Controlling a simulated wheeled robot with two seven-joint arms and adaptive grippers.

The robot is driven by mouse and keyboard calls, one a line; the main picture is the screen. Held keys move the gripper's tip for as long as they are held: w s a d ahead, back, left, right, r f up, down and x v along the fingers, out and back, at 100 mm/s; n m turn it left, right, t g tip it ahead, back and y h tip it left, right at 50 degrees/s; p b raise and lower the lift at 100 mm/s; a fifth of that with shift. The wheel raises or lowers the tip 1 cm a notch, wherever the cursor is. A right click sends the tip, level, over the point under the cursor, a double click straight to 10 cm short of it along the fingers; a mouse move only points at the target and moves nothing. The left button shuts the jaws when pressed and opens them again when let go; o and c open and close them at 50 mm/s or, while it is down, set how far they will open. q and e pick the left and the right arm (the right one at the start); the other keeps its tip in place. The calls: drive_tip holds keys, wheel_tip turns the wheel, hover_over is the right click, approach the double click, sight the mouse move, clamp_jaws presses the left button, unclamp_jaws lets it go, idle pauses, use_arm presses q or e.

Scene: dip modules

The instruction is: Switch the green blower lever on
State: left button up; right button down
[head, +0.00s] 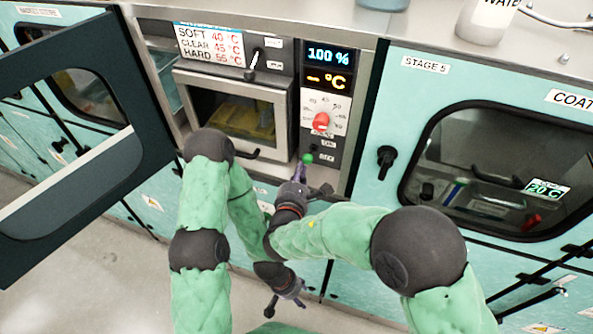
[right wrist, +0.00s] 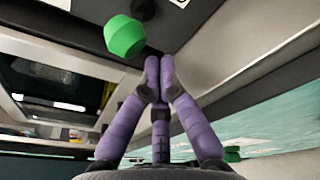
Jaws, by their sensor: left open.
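The green blower lever knob (head: 307,158) is low on the dark control panel, below the red dial. In the right wrist view the green knob (right wrist: 124,37) is just beyond and left of my right fingertips, with a small gap in that picture. My right gripper (head: 300,172) is right below the knob in the head view. In the right wrist view its purple fingers (right wrist: 160,78) meet at the tips with nothing between them. Whether the fingers touch the lever I cannot tell. The lever's stem is mostly hidden. My left gripper (head: 287,302) is low, open and empty, away from the panel.
A red dial (head: 320,121) and a lit display (head: 329,68) sit above the lever. A small oven-like chamber (head: 235,112) is left of the panel. A dark open door (head: 85,140) stands at the left. A closed windowed cabinet (head: 425,90) is at the right.

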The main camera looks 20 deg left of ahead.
drive_tip(key=shift+d+r, duration=0.2)
drive_tip(key=shift+r, duration=0.1)
drive_tip(key=shift+s, duration=0.1)
